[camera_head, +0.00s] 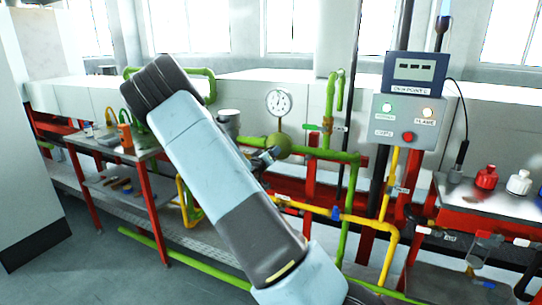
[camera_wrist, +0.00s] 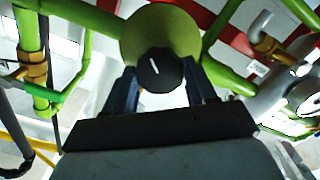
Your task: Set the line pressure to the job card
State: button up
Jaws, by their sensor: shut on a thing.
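A round green regulator body (camera_head: 284,146) sits on the green pipework, right of my arm in the head view. In the wrist view the regulator body (camera_wrist: 185,25) carries a black round knob (camera_wrist: 158,72) with a white pointer line, tilted slightly from upright. My gripper (camera_wrist: 160,88) is shut on the knob, with one dark finger on each side. In the head view my gripper (camera_head: 268,156) is small and meets the left side of the regulator; the knob is hidden there. A white round pressure gauge (camera_head: 278,102) stands just above; its needle is too small to read. I cannot make out a job card.
A grey control box (camera_head: 405,121) with lit lamps and a red button hangs at the right, under a display unit (camera_head: 414,73). Yellow pipes (camera_head: 388,240) run below. A bench (camera_head: 90,145) with tools stands left; red and white bottles (camera_head: 486,177) stand right.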

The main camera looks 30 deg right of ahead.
jog(key=shift+w+a, duration=0.2)
jog(key=shift+a, duration=0.1)
jog(key=o, duration=0.7)
jog(key=shift+n, duration=0.3)
jog(key=o, duration=0.3)
jog(key=shift+s+d, duration=0.1)
jog(key=shift+d, duration=0.05)
jog(key=shift+o, duration=0.2)
jog(key=v, duration=1.3)
jog(key=shift+s+a, duration=0.25)
jog(key=shift+a, duration=0.05)
jog(key=shift+f, duration=0.1)
